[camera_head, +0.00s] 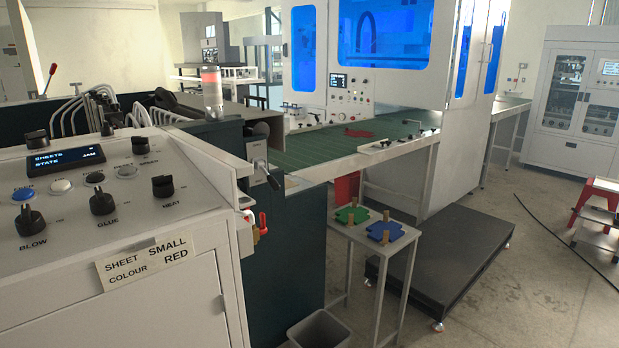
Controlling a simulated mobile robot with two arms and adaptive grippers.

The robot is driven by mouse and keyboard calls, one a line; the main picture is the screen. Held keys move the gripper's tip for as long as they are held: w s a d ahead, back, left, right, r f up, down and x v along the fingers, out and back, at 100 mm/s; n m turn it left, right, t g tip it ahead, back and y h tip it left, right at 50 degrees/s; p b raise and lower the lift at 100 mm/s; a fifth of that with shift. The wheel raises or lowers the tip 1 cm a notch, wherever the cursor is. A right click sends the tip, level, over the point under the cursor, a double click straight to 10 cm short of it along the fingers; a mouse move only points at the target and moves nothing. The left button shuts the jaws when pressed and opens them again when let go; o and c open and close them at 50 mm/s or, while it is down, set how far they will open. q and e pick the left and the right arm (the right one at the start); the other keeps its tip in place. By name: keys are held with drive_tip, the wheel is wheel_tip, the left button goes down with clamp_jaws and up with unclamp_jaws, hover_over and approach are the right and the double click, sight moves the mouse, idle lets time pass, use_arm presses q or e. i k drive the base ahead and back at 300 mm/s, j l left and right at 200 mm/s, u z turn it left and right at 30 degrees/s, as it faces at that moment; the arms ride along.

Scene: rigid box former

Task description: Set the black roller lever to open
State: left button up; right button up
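A black-ended lever (271,178) sits on a pale plate on the side of the dark green machine body, just right of the control panel. A black rounded knob (261,129) is just above it. I cannot read any label there, so I cannot tell its open or closed position. Neither of my grippers is in view.
The white control panel (120,225) with black knobs and a screen reading JAM fills the left. Red and yellow handles (262,226) stick out below the lever. A small table (345,232) with green and blue pieces, a grey bin (319,330) and a black platform (455,260) stand to the right.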

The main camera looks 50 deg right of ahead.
sight(276, 187)
drive_tip(key=z, duration=0.45)
drive_tip(key=l+z, duration=0.15)
drive_tip(key=z, duration=0.25)
drive_tip(key=l+z, duration=0.1)
drive_tip(key=z, duration=0.35)
